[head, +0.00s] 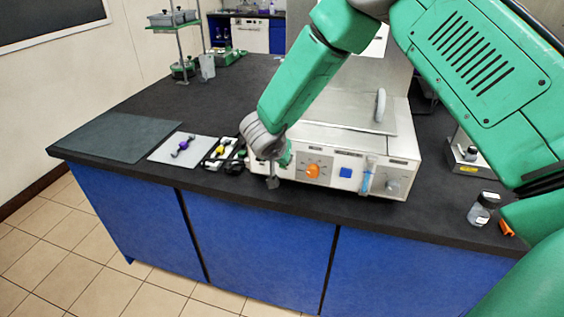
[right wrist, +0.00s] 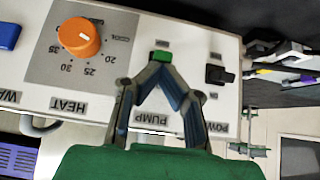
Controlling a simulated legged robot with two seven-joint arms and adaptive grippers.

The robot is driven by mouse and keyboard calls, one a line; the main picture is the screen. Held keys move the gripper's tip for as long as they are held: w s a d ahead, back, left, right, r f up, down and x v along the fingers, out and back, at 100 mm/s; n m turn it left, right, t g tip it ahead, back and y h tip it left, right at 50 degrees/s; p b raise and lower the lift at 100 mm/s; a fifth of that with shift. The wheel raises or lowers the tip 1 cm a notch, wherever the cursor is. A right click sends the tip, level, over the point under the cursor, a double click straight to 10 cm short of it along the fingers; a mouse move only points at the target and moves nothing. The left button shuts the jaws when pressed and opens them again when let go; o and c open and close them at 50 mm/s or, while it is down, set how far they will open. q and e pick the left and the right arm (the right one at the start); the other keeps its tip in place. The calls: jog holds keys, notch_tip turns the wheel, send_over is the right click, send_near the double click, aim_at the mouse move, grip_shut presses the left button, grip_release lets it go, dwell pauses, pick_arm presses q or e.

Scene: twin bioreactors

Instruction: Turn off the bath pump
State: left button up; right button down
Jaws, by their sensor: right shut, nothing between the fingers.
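The white water bath (head: 400,170) stands at the front of the black bench, with an orange heat knob (head: 313,171) on its front panel. In the right wrist view the panel appears upside down. The green pump switch (right wrist: 161,57), with its PUMP label (right wrist: 152,119), is between the heat knob (right wrist: 79,37) and the black power switch (right wrist: 217,75). My right gripper (right wrist: 156,70) is shut and empty, its tips right at the pump switch; I cannot tell whether they touch. In the head view my right gripper (head: 287,157) is partly hidden at the panel's left end.
A lid with an upright handle (head: 381,105) covers the bath. A white mat (head: 165,152) and a dark mat (head: 115,138) lie to the left, with small tools (head: 222,150) near my gripper. A small bottle (head: 483,209) stands at the right.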

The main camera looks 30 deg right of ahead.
pick_arm(q)
notch_tip(320, 180, down, 2)
jog(key=shift+a+f+b, duration=0.1)
jog(key=shift+b, duration=0.55)
pick_arm(e)
jog(key=shift+s+a+f+t+h, duration=0.15)
jog(key=shift+a+f+t+h, duration=0.1)
jog(key=shift+t+h, duration=0.45)
pick_arm(q)
notch_tip(320, 180, up, 2)
jog(key=shift+r+p, duration=0.1)
jog(key=shift+p, duration=0.9)
pick_arm(e)
jog(key=shift+r, duration=0.75)
